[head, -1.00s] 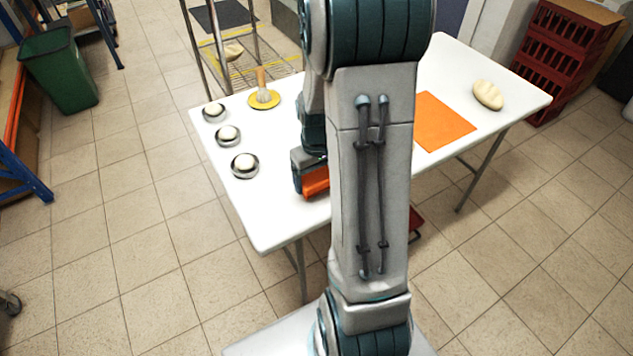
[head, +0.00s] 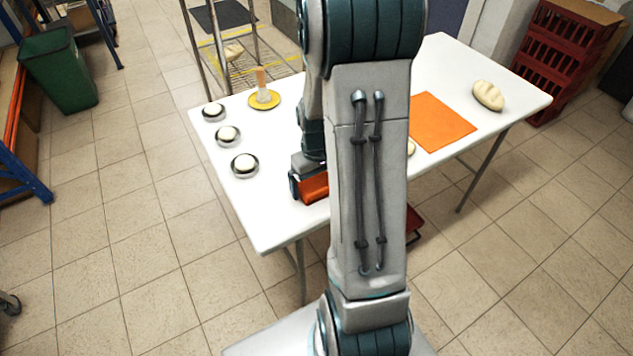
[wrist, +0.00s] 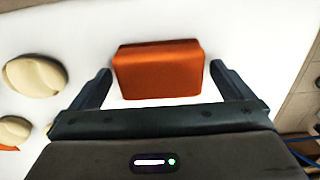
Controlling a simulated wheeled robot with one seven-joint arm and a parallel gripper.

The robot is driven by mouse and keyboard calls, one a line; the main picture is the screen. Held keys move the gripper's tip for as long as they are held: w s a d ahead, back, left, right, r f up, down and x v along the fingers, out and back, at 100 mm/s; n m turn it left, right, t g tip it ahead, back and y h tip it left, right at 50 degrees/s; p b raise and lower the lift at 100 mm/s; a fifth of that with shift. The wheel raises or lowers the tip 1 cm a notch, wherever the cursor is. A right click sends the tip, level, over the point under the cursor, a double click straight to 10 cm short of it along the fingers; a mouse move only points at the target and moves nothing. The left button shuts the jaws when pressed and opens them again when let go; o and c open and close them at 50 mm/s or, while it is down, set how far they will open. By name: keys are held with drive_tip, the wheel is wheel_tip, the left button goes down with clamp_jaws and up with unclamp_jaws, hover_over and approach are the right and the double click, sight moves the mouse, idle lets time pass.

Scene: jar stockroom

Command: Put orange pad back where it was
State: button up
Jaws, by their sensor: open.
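An orange block (wrist: 160,70), which looks like the pad, stands on the white table and shows between the two fingers in the wrist view. In the head view the orange block (head: 315,188) is near the table's front edge, partly hidden by my arm. My gripper (wrist: 160,68) is open, with one finger on each side of the block and a gap at both sides. A flat orange square (head: 441,122) lies on the right half of the table, with nothing on it.
Three small round dishes (head: 228,136) with pale contents line the table's left edge. A brush (head: 261,83) stands on a yellow disc (head: 264,100). A pale loaf (head: 488,96) lies right of the orange square. Pale buns (wrist: 35,76) show left in the wrist view.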

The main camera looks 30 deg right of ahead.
sight(316, 183)
wheel_tip(316, 183, up, 11)
drive_tip(key=p, duration=0.1)
drive_tip(key=s+a+r+t, duration=0.2)
drive_tip(key=s+a+r, duration=0.5)
drive_tip(key=s+a, duration=0.5)
drive_tip(key=shift+a, duration=0.15)
drive_tip(key=shift+r, duration=0.1)
drive_tip(key=shift+m+t, duration=0.3)
drive_tip(key=shift+t, duration=0.1)
drive_tip(key=p+v, duration=0.2)
drive_tip(key=w+p+v, duration=0.1)
drive_tip(key=p+v, duration=0.1)
drive_tip(key=shift+r, duration=0.2)
